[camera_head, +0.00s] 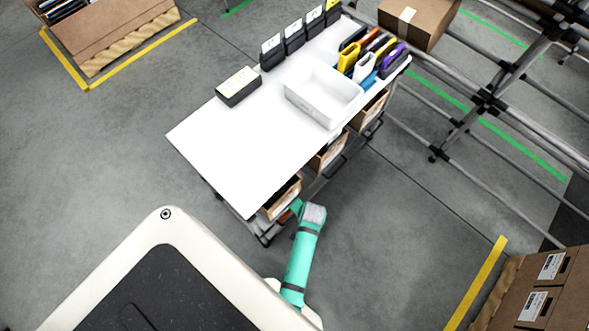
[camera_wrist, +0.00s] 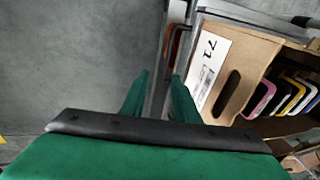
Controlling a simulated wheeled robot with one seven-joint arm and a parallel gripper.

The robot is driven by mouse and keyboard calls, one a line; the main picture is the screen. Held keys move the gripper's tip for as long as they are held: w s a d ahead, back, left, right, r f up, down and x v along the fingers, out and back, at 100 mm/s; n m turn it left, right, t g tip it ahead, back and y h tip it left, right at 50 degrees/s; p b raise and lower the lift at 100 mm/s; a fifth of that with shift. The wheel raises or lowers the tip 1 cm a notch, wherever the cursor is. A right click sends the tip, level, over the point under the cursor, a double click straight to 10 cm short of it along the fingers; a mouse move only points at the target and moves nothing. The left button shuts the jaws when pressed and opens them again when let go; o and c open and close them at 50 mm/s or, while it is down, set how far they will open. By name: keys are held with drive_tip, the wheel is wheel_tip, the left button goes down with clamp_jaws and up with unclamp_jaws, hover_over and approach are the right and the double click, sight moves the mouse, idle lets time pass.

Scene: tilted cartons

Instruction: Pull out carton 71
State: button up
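Carton 71 (camera_wrist: 238,75) is a brown open-topped box with a white "71" label (camera_wrist: 208,68) and a dark oval hand hole in its front wall. It lies at the right of the wrist view, tilted in the picture, with several coloured items inside. My gripper (camera_wrist: 160,80) has two green fingers with a gap between them, left of the label. No part of the carton shows between them. In the head view my green arm reaches to the nearest carton (camera_head: 283,198) under the white table; the fingertips are hidden there.
The white table (camera_head: 225,150) carries a white tray (camera_head: 315,100), a black box (camera_head: 238,88) and several coloured files. More cartons (camera_head: 330,152) stand under its right edge. A pipe rack (camera_head: 490,100) stands at right. Grey floor is clear between table and rack.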

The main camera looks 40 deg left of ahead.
drive_tip(key=w+a+f+g, duration=0.1)
drive_tip(key=a+f, duration=0.3)
drive_tip(key=f, duration=0.6)
drive_tip(key=shift+w+a+f, duration=0.2)
drive_tip(key=shift+w, duration=0.05)
